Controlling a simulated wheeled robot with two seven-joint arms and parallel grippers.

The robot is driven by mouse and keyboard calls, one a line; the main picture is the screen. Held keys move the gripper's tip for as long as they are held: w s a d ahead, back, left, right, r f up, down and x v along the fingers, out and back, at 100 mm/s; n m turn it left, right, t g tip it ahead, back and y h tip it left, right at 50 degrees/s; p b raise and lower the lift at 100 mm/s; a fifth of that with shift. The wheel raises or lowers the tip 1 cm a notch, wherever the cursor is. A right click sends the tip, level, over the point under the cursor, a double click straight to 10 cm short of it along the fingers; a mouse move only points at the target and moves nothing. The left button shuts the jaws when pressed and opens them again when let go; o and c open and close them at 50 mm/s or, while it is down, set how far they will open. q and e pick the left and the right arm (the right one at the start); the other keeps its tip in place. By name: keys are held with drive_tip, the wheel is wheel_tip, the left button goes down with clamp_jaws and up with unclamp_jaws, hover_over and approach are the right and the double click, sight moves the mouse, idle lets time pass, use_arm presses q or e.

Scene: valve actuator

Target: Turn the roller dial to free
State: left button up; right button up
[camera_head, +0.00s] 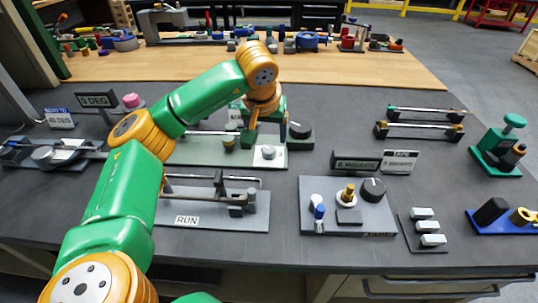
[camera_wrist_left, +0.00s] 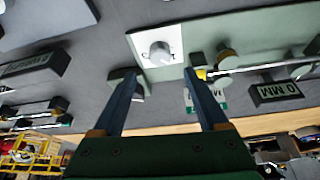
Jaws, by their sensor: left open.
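A small light grey dial knob (camera_wrist_left: 160,52) sits on a white plate (camera_wrist_left: 143,42) with dark marks too small to read. It may be the roller dial. In the head view the white plate (camera_head: 268,158) is at the right front of a green base (camera_head: 200,152). My left gripper (camera_wrist_left: 157,72) is open and empty, its two fingers spread on either side of the knob's line in the wrist view. I cannot tell how far above it they are. In the head view the gripper (camera_head: 265,128) hangs over the green base. My right gripper is not in view.
A dark round knob (camera_head: 300,130) stands beside the gripper. A grey fixture marked RUN (camera_head: 215,215) lies in front. A grey panel with knobs (camera_head: 345,218) is at right front. A "0 MM" sign (camera_wrist_left: 277,92) stands at right in the wrist view.

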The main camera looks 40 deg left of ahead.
sight(269, 148)
use_arm(q)
drive_tip(key=p+x, duration=0.1)
drive_tip(key=x, duration=0.6)
drive_tip(key=shift+f, duration=0.1)
clamp_jaws()
drive_tip(key=n, duration=0.1)
drive_tip(key=n+y+p, duration=0.1)
drive_tip(key=n, duration=0.1)
drive_tip(key=shift+r+n+g, duration=0.2)
drive_tip(key=shift+n+g, duration=0.1)
drive_tip(key=shift+g, duration=0.1)
drive_tip(key=shift+w+d+n+g+y+p, duration=0.1)
drive_tip(key=shift+n+g+y+p, duration=0.2)
drive_tip(key=shift+n, duration=0.7)
drive_tip(key=shift+n+g+y+p, duration=0.2)
drive_tip(key=shift+n+g+p, duration=0.2)
drive_tip(key=shift+n, duration=0.9)
unclamp_jaws()
drive_tip(key=shift+f, duration=0.1)
